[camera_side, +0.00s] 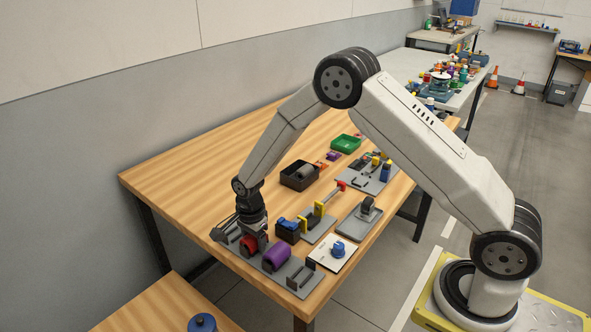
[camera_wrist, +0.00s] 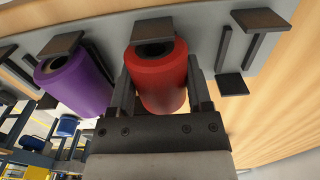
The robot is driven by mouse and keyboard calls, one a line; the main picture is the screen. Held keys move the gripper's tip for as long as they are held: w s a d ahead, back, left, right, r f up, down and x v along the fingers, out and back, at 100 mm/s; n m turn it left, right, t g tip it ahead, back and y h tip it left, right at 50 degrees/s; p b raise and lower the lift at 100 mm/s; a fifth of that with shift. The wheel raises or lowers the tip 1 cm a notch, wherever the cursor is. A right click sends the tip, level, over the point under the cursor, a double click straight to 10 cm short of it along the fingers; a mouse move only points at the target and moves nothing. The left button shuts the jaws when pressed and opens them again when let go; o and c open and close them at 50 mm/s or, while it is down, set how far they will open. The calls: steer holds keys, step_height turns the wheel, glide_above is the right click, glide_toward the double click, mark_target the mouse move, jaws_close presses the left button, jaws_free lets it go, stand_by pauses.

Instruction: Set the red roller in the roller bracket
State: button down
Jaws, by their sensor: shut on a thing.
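The red roller (camera_wrist: 160,82) is a short cylinder with a dark hollow end. My gripper (camera_wrist: 161,88) is shut on it, with one finger along each side. In the side view my gripper (camera_side: 253,239) points down over the grey bracket plate (camera_side: 266,268), and the red roller (camera_side: 247,246) shows partly behind it. In the wrist view a dark bracket post (camera_wrist: 152,30) stands at the roller's hollow end. I cannot tell whether the roller rests in that bracket. A purple roller (camera_wrist: 75,82) sits at a similar post beside it.
An empty pair of bracket posts (camera_side: 300,277) stands at the plate's right end. Another empty bracket (camera_wrist: 257,22) is right of the red roller in the wrist view. A white plate with a blue knob (camera_side: 338,248) and a blue-and-black fixture (camera_side: 288,229) are close by.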

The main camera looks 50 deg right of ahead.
steer(key=shift+r, duration=0.15)
steer(key=shift+r, duration=0.5)
steer(key=s+r, duration=1.1)
steer(key=s, duration=0.3)
steer(key=shift+d+r, duration=0.3)
steer(key=shift+d, duration=0.15)
